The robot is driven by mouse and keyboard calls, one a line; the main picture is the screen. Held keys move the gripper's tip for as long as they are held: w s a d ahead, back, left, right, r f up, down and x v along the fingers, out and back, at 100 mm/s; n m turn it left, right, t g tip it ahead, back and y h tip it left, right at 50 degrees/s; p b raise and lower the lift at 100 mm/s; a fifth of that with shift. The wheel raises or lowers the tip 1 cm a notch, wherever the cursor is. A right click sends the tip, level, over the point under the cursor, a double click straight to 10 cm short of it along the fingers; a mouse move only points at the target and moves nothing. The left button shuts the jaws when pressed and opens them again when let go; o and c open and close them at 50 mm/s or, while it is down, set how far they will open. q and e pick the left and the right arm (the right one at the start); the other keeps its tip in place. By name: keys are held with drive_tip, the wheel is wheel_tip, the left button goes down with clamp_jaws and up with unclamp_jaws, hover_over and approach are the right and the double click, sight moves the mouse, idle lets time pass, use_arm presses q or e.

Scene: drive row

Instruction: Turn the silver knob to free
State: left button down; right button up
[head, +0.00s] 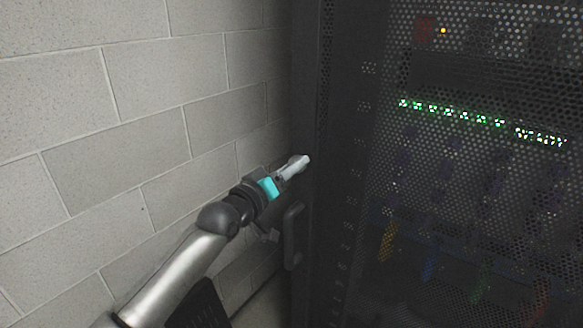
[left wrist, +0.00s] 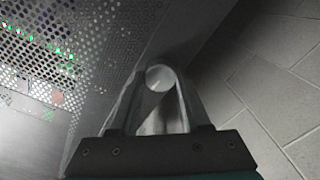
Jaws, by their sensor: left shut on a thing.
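The silver knob (left wrist: 159,77) shows in the left wrist view as a round, pale metal end between the fingertips of my left gripper (left wrist: 158,86). The fingers are shut on it from both sides. In the head view my left gripper (head: 293,167) reaches up to the edge of the dark rack door, at the side by the wall. There the fingers hide most of the knob. I cannot tell how far the knob is turned. My right gripper is in neither view.
The perforated rack door (head: 450,190) fills the right side, with green lights and coloured cables behind it. A dark door handle (head: 292,237) stands out just below my left gripper. A grey block wall (head: 140,110) runs close along the left.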

use_arm(q)
drive_tip(key=m+p, duration=0.2)
drive_tip(key=m, duration=1.4)
drive_tip(key=shift+h+p, duration=0.35)
drive_tip(key=shift+h, duration=0.05)
drive_tip(key=shift+m, duration=0.5)
drive_tip(key=shift+c, duration=1.8)
unclamp_jaws()
drive_tip(key=shift+s+f, duration=0.1)
drive_tip(key=v, duration=1.5)
